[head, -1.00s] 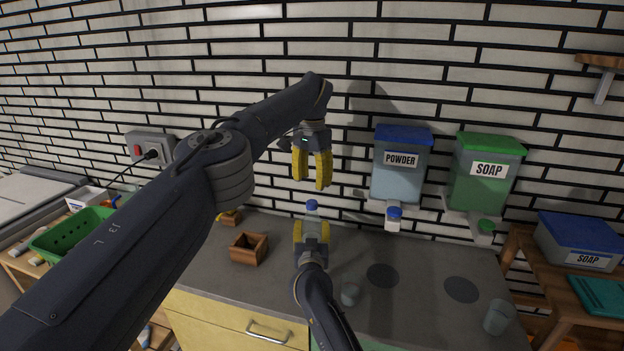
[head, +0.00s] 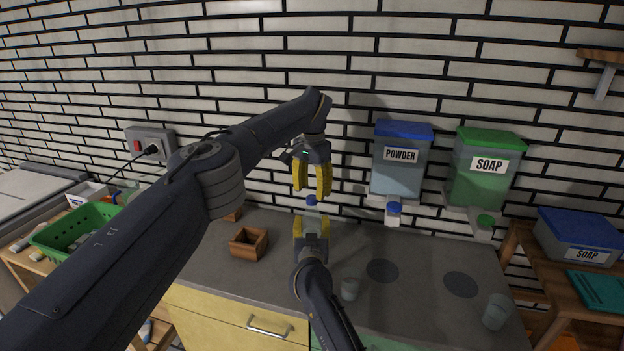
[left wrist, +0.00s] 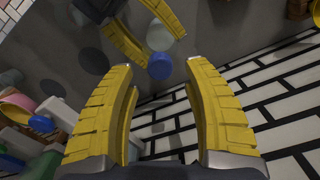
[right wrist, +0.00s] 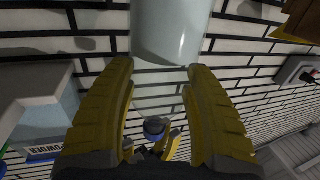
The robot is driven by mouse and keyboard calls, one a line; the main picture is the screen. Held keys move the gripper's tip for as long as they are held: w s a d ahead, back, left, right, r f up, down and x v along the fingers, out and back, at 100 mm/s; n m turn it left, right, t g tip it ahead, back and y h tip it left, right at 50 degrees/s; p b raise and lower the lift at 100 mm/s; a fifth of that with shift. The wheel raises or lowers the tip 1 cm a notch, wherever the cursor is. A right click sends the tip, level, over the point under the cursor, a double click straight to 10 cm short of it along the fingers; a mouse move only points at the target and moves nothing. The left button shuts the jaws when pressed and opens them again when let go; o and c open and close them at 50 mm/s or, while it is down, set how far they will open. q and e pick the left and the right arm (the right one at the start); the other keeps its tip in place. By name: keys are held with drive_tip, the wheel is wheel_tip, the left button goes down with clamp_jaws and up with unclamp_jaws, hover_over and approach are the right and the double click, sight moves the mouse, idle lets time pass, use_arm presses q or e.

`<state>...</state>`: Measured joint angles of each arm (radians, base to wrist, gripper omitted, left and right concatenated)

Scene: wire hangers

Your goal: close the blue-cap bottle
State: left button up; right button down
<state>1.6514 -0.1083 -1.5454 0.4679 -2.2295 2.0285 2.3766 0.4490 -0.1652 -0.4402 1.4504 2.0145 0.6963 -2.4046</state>
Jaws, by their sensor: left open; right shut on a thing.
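The pale translucent bottle (right wrist: 170,30) stands upright between the fingers of my right gripper (head: 311,228), which is shut on it above the counter. Its blue cap (head: 312,201) sits at the top of the bottle; how tightly it is seated cannot be told. The cap also shows in the left wrist view (left wrist: 160,66) and, small, in the right wrist view (right wrist: 155,127). My left gripper (head: 312,192) is open and points down, its fingertips just above the cap. In the left wrist view the cap lies beyond the gap between its fingers.
A powder dispenser (head: 402,165) and a soap dispenser (head: 482,175) hang on the wall at right. A wooden box (head: 249,243) and a clear cup (head: 350,289) stand on the counter (head: 420,250). A green basket (head: 75,232) is at far left.

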sight(312, 197)
use_arm(q)
drive_tip(key=shift+f, duration=1.65)
clamp_jaws()
